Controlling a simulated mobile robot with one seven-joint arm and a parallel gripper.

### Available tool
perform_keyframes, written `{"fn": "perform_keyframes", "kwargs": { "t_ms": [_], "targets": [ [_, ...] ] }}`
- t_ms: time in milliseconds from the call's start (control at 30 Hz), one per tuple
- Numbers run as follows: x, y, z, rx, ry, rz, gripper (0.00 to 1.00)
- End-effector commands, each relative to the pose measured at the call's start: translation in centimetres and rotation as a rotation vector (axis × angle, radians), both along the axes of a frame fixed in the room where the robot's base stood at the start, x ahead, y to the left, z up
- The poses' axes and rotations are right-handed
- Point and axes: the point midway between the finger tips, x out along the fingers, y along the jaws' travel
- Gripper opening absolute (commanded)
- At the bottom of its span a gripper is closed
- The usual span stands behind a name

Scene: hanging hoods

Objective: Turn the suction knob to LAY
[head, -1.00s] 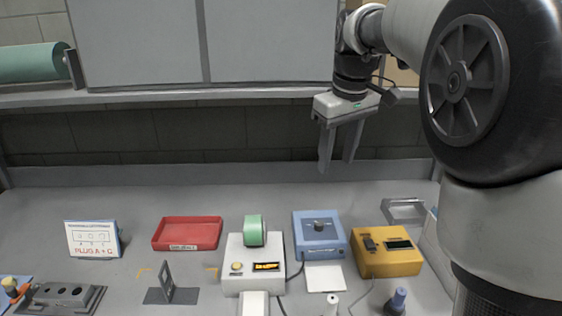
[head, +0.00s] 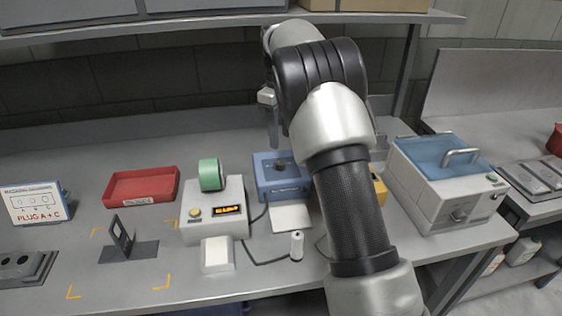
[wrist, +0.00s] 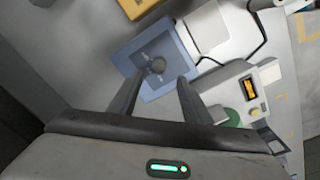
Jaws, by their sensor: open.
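A blue box (head: 265,182) with a dark round knob (head: 283,163) on top stands on the bench in the head view. Its label and the knob's setting are too small to read. In the wrist view the same blue box (wrist: 125,55) and knob (wrist: 158,66) lie ahead, between the fingertips in the picture. My gripper (wrist: 161,80) is open and empty, and I see no contact with the knob. In the head view my arm hides most of the gripper; a finger (head: 273,130) shows above and behind the blue box.
A white device with a green roll (head: 211,175) stands left of the blue box. A yellow box (head: 380,188) is mostly hidden behind my arm. A grey unit (head: 440,195) with a blue lid and front knob stands at right. A red tray (head: 140,187) lies left.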

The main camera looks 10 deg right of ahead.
Motion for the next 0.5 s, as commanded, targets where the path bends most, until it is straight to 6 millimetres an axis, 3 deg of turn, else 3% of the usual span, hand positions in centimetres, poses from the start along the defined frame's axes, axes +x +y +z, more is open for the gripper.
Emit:
{"fn": "perform_keyframes", "kwargs": {
  "t_ms": [33,200,500],
  "targets": [
    [-0.1,0.0,-1.4,-0.001,0.003,0.000,0.44],
    [0.1,-0.1,-5.0,0.000,0.003,0.001,0.44],
    [0.3,-0.3,-8.8,0.000,0.000,0.000,0.44]
  ]
}}
